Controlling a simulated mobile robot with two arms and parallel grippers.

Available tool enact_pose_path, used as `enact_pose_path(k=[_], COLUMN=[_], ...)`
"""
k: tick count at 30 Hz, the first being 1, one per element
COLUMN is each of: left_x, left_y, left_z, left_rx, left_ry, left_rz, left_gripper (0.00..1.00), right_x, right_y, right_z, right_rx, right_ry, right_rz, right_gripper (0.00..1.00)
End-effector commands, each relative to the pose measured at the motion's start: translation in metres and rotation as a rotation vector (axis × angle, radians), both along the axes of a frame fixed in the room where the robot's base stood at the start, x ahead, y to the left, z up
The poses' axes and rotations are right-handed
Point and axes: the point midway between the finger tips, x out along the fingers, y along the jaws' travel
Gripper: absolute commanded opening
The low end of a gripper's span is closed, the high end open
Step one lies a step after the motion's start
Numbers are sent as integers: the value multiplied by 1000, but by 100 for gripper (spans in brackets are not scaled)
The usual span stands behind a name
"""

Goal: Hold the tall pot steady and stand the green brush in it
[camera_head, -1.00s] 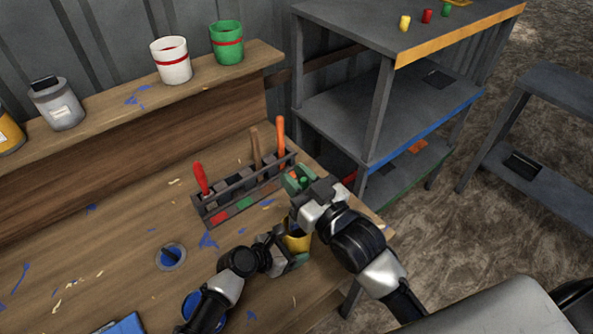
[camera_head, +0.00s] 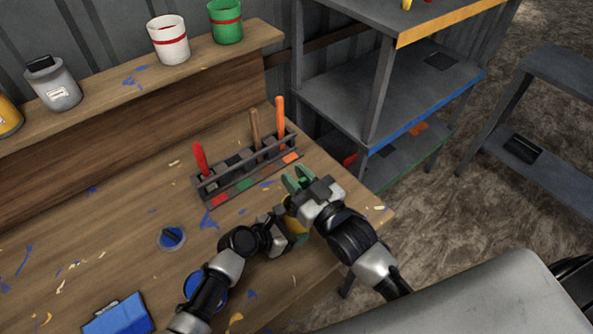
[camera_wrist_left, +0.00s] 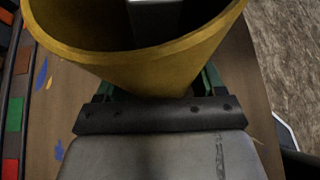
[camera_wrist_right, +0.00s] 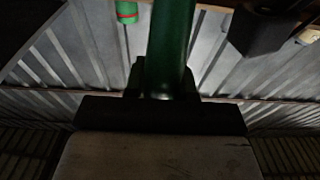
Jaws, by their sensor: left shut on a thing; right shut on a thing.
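The tall yellow pot (camera_head: 294,226) stands near the right end of the workbench, mostly hidden behind my grippers. In the left wrist view its wide mouth and wall (camera_wrist_left: 135,60) fill the top. My left gripper (camera_head: 287,229) is shut on its wall with green fingers. My right gripper (camera_head: 297,180) is just above and behind the pot in the head view. It is shut on the green brush, whose handle (camera_wrist_right: 172,45) rises between its fingers in the right wrist view. The brush's lower end is hidden. A grey shape shows at the pot's mouth; I cannot tell what it is.
A tool rack (camera_head: 245,180) with red, brown and orange handles stands behind the grippers. A blue round object (camera_head: 171,238) and a blue box (camera_head: 118,315) lie left on the bench. A white pot (camera_head: 169,40) and a green pot (camera_head: 226,22) stand on the back ledge.

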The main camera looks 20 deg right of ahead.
Motion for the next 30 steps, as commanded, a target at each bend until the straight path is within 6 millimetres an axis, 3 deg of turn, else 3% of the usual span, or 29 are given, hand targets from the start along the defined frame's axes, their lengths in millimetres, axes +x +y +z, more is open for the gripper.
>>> enact_pose_path(k=[15,16,21,30], left_x=[0,0,0,0], left_y=[0,0,0,0], left_z=[0,0,0,0], left_rx=[0,0,0,0], left_ry=[0,0,0,0], left_rz=[0,0,0,0], left_gripper=[56,56,56,56], right_x=[0,0,0,-2], right_y=[0,0,0,-1], right_z=[-11,-11,-11,-12], right_rx=[0,0,0,0], right_ry=[-1,-1,0,1], right_rz=[0,0,0,0], right_gripper=[1,30,55,55])
